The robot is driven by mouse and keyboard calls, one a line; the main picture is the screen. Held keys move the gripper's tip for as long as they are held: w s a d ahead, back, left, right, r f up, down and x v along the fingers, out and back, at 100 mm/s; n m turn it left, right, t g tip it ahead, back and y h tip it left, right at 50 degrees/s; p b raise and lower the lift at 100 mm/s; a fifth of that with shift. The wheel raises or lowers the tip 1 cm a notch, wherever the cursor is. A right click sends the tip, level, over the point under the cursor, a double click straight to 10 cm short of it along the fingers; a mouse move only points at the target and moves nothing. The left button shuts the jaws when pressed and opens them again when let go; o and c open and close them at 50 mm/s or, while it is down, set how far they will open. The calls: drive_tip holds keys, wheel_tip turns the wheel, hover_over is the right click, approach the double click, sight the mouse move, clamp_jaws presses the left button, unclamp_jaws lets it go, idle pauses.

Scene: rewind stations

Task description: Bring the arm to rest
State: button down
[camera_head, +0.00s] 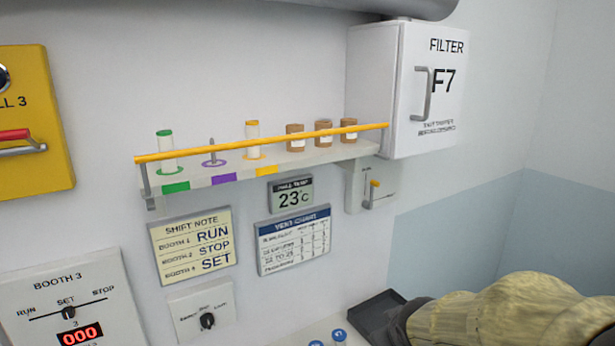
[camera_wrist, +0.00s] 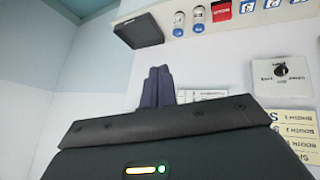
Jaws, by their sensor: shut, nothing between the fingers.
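My arm, in a tan padded sleeve (camera_head: 510,312), reaches in at the lower right of the head view. Its dark end overlaps the edge of a black tray there; the fingers are not clear in that view. In the wrist view my gripper (camera_wrist: 157,87) shows two dark fingers side by side, shut with nothing between them. They point toward the white wall, and the black tray (camera_wrist: 139,31) shows beyond them at upper left. I cannot tell the distance from the fingers to the wall or the tray.
The black tray (camera_head: 372,313) and blue-capped vials (camera_head: 339,335) sit on the counter. Above are a shelf with a yellow rail (camera_head: 262,144), bottles and jars, and a filter cabinet (camera_head: 405,90). A dial plate (camera_head: 203,310) and booth panel (camera_head: 75,300) are on the wall. Bare wall lies right.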

drive_tip(key=s+a+f+m+g+b, duration=0.1)
drive_tip(key=s+f+m+g, duration=0.3)
drive_tip(key=s+f, duration=0.5)
drive_tip(key=shift+s+a+f+g+y, duration=0.2)
drive_tip(key=shift+s+f+g+y, duration=0.1)
drive_tip(key=shift+s+g, duration=0.1)
idle(0.4)
